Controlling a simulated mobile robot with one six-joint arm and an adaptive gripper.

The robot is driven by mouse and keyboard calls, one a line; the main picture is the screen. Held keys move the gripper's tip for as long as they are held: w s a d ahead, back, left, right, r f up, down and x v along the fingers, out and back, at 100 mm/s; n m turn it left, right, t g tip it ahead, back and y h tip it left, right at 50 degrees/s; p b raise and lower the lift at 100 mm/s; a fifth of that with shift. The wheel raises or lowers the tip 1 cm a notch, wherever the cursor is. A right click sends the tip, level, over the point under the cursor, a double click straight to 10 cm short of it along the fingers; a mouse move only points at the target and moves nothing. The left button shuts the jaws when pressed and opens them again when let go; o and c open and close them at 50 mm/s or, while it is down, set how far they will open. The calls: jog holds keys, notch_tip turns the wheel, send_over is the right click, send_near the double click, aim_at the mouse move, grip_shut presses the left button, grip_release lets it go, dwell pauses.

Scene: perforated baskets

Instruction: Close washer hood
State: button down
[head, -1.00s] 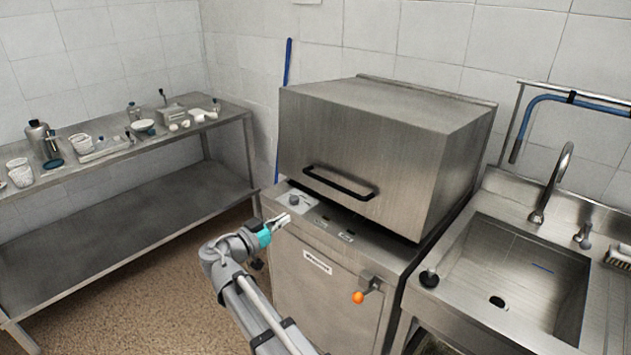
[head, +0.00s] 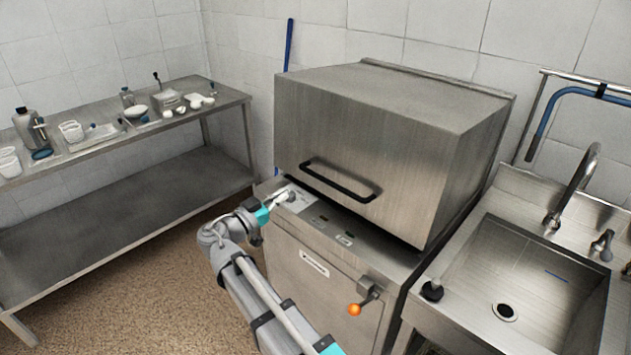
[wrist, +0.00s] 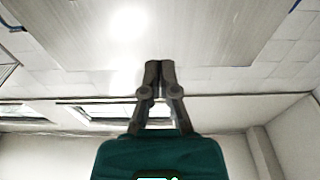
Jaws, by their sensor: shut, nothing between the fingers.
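The washer hood (head: 385,150) is a large brushed-steel box with a black bar handle (head: 338,180) low on its front. It sits low over the washer body (head: 320,275), with a dark gap along its lower edge. I cannot tell whether it is fully down. My gripper (head: 284,196) is at the front left corner of the washer, near the control panel, left of and below the handle. In the wrist view its fingers (wrist: 159,75) are together and empty. A broad metal-like surface fills the top of that view.
A steel sink (head: 535,275) with a faucet (head: 575,190) stands right of the washer. A steel table (head: 225,100) with containers stands at left. Floor (head: 150,270) between table and washer is clear.

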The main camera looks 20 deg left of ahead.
jog(key=shift+s+a, duration=0.15)
jog(key=shift+a, duration=0.05)
jog(key=f+b+x, duration=0.1)
jog(key=f+x, duration=0.2)
jog(key=x, duration=0.9)
jog(key=shift+w+b, duration=0.3)
jog(key=shift+w, duration=0.1)
jog(key=shift+d, duration=0.1)
